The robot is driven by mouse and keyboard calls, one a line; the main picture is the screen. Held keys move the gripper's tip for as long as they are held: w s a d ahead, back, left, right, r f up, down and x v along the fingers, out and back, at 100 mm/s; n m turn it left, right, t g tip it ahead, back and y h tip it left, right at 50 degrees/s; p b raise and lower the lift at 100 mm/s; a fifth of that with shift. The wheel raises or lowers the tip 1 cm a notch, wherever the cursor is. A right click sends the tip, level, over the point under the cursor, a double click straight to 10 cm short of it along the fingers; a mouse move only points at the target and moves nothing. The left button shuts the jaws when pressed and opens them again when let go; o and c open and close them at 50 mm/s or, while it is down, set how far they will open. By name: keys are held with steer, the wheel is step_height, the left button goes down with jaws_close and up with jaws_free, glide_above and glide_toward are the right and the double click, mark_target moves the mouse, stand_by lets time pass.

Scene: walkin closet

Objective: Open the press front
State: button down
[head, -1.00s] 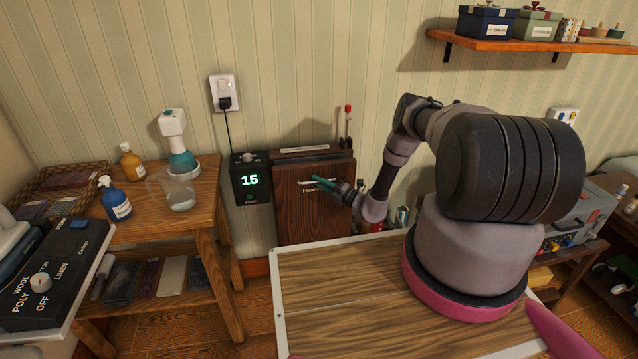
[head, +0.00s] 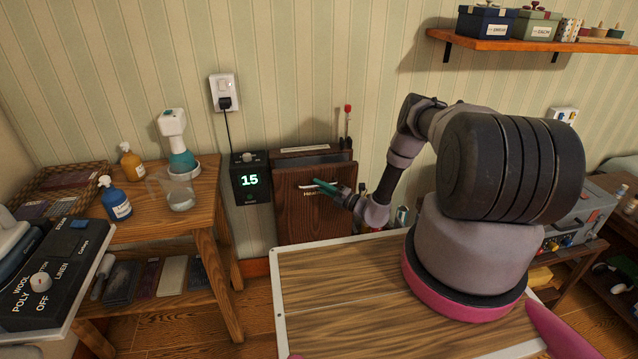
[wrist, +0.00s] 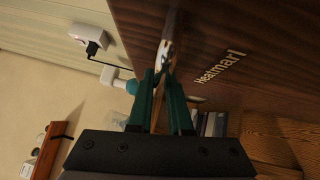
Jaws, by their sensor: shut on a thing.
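The press front (head: 300,220) is a dark brown wooden panel with a metal bar handle (head: 302,184) and pale lettering, low against the wall. Its top edge stands a little forward of the press body (head: 305,150), with a narrow dark gap behind it. My gripper (head: 325,184) reaches in from the right and is shut on the handle. In the wrist view, the green fingers (wrist: 164,75) close around the bar (wrist: 168,38), with the front (wrist: 230,35) beside them. The inside of the press is mostly hidden.
A black box with a lit "15" display (head: 249,180) is left of the press. A wooden side table (head: 185,225) with bottles stands farther left. A white-edged wooden board (head: 340,285) lies in front, under my arm. A red-tipped stick (head: 347,125) stands behind the press.

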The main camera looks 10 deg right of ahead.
steer(key=s+f, duration=0.2)
steer(key=s, duration=0.9)
steer(key=shift+f, duration=0.2)
steer(key=shift+w+d, duration=0.1)
steer(key=c, duration=0.8)
jaws_free()
steer(key=shift+c, duration=0.2)
steer(key=v, duration=1)
steer(key=shift+s+d, duration=0.25)
steer(key=shift+s, duration=0.05)
